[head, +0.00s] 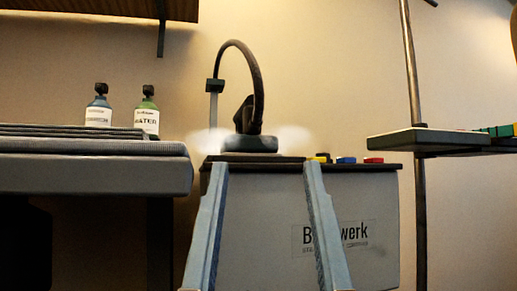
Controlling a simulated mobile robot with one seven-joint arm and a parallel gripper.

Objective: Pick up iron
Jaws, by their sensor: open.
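The dark iron (249,143) rests on the black top of a grey boxy base unit (255,230) near the middle of the head view. A black hose (258,75) rises from it, arches left and comes down at a thin post. The iron's handle is dark and partly lost against the hose. My gripper (266,168) shows as two blue-grey fingers rising from the bottom of the view. It is open and empty. Its fingertips show just below the iron in the picture, in front of the unit; I cannot tell how far in front.
Yellow, blue and red pieces (346,160) lie on the unit's top, right of the iron. A padded board (90,147) is at left, with two spray bottles (147,112) by it. A shelf (430,138) on a pole is at right. Pale haze flanks the iron.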

